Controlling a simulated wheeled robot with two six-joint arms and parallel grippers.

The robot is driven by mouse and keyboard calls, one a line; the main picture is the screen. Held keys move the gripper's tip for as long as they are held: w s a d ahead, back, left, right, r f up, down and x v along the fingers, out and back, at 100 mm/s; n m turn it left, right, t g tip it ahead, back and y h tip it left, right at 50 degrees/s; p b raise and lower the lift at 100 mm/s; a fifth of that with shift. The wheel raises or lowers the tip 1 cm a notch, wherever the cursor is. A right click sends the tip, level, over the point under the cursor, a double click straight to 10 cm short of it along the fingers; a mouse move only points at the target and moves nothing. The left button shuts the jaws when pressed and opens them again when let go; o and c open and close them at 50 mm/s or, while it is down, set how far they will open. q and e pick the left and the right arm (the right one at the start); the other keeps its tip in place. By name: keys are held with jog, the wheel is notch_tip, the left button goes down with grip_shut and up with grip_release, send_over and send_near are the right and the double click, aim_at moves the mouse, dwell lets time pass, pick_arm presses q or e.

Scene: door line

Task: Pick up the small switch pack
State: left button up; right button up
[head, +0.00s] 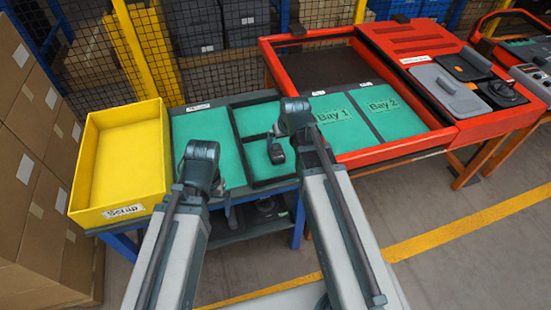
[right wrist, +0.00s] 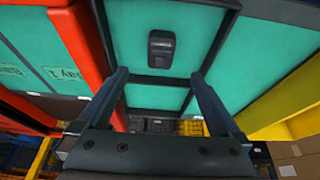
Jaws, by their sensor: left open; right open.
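The small switch pack (head: 276,152) is a dark block lying on a green mat, in the near-right compartment of the blue bench's top, close to the black divider. It also shows in the right wrist view (right wrist: 161,48), beyond my fingertips. My right gripper (right wrist: 160,76) is open, with the pack ahead of the gap between its fingers and not touched. In the head view my right gripper (head: 285,134) is beside the pack, its fingers mostly hidden. My left gripper (head: 224,192) is open and empty at the bench's near edge, left of the pack.
A yellow Scrap tray (head: 90,160) stands at the left of the bench. A red frame with green mats marked Bay 1 (head: 336,116) and Bay 2 (head: 384,106) is to the right. Brown boxes (head: 30,150) stack at far left. Black dividers edge the pack's compartment.

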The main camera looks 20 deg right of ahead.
jog(key=b, duration=0.8)
send_near(277, 154)
jog(key=x, duration=0.5)
jog(key=shift+w+d, duration=0.2)
jog(key=shift+d, duration=0.15)
jog(key=b+x, duration=0.5)
jog(key=shift+s+a+f, duration=0.1)
jog(key=shift+a+f, duration=0.05)
jog(key=shift+a, duration=0.15)
jog(key=c, duration=1.4)
